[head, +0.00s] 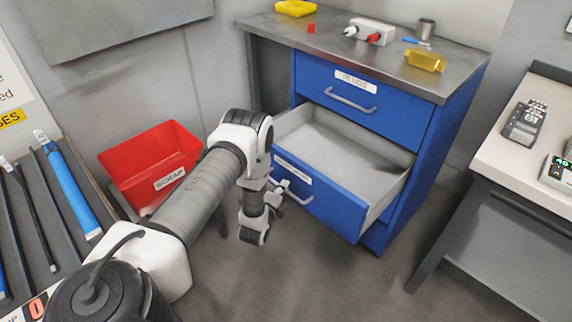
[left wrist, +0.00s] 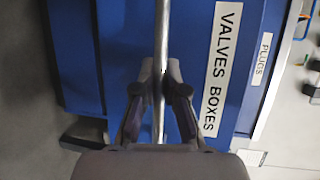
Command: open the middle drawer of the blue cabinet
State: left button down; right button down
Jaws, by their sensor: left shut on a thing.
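The blue cabinet (head: 440,150) stands under a grey worktop. Its middle drawer (head: 320,205) is pulled well out and its grey inside looks empty. The drawer above it (head: 345,100) is shut, with a label and a bar handle. My left gripper (head: 283,190) is at the middle drawer's bar handle (head: 300,197). In the left wrist view my left gripper (left wrist: 161,90) is shut on that handle (left wrist: 161,30), beside the label VALVES BOXES (left wrist: 221,70). My right gripper is not in view.
A red scrap bin (head: 150,165) stands left of my left arm. A bench (head: 530,150) with handheld devices is at the right. The worktop (head: 290,28) holds a yellow tray and small parts. The floor in front of the drawer is clear.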

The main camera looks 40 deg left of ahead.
pick_arm(q)
jog(key=c, duration=1.2)
grip_release()
jog(key=v, duration=1.2)
jog(key=shift+d, duration=0.1)
